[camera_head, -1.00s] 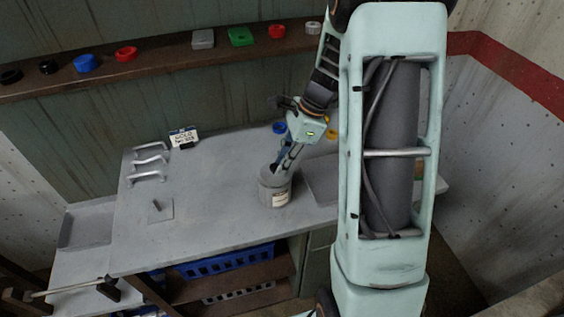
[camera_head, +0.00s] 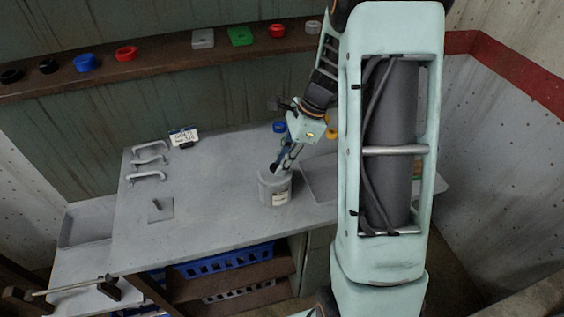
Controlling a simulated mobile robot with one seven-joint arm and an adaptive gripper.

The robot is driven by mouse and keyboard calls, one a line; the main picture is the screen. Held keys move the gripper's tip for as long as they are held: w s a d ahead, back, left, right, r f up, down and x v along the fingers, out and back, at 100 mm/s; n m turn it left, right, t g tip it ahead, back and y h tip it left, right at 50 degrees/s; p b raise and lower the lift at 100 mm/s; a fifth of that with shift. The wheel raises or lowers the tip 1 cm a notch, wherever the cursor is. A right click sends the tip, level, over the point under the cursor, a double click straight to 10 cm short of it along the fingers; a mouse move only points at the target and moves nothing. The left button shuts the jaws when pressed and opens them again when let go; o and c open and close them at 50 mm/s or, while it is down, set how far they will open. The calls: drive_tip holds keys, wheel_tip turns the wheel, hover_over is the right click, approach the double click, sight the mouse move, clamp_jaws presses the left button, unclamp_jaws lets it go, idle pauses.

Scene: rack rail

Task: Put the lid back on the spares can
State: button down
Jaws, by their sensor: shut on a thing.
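The spares can (camera_head: 268,193), a grey can with a pale label, stands upright on the grey bench near its front edge. My gripper (camera_head: 276,170) comes down from above right, with its fingertips at the top of the can. It is shut on what appears to be the can's grey lid (camera_head: 267,178). The lid is small and partly hidden by the fingers. I cannot tell whether it sits flat on the rim.
A grey tray (camera_head: 318,186) lies just right of the can, partly behind my arm. Blue (camera_head: 279,127) and yellow round items stand behind. Several handles (camera_head: 148,160) and a plate with a peg (camera_head: 160,211) are at left. The bench between is clear.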

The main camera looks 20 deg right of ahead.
drive_tip(key=c, duration=1.3)
unclamp_jaws()
drive_tip(key=shift+r+p, duration=2.1)
drive_tip(key=shift+r, duration=0.35)
wheel_tip(320, 180, up, 2)
drive_tip(key=shift+r+p, duration=0.1)
drive_tip(key=shift+p, duration=0.25)
drive_tip(key=shift+c, duration=0.4)
clamp_jaws()
